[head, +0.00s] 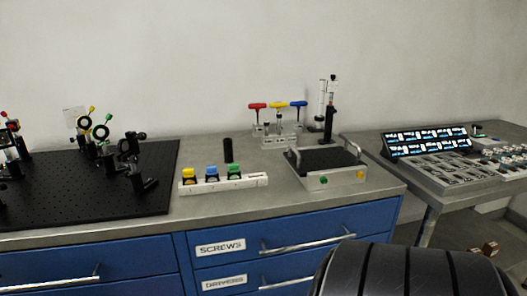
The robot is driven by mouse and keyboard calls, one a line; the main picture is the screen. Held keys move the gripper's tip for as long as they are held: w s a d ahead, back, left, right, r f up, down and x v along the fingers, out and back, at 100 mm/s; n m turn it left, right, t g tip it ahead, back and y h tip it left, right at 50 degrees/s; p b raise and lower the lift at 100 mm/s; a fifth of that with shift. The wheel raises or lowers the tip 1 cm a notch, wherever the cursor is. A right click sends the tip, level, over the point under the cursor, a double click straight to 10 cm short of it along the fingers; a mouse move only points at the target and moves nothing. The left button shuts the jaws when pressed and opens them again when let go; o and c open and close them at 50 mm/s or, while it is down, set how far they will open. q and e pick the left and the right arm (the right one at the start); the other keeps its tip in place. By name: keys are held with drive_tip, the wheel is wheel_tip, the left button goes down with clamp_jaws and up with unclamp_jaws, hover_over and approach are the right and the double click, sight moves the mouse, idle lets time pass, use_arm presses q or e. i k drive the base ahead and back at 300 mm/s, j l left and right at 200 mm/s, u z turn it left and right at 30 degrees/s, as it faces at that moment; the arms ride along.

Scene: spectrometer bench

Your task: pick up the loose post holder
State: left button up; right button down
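A black upright cylinder (228,150), which looks like the loose post holder, stands on the grey bench top behind a white rack (222,185). The rack hides none of its upper part, but its foot is close to the rack's back edge and I cannot tell if they touch. Neither of my grippers is in the head view.
A black breadboard (100,205) with several mounted optics fills the bench's left. The white rack holds yellow, blue and green pieces. A steel tray (331,181) with handles stands right, near coloured T-handle tools (277,106). A console (455,160) is farther right. Blue drawers (330,222) are below.

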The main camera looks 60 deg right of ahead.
sight(228, 149)
drive_tip(key=z, duration=1.8)
drive_tip(key=l+z, duration=0.2)
drive_tip(key=l, duration=0.25)
drive_tip(key=i+l+z, duration=0.25)
drive_tip(key=l, duration=0.15)
drive_tip(key=i+j+z, duration=0.2)
drive_tip(key=j+z, duration=0.2)
drive_tip(key=i+j, duration=0.05)
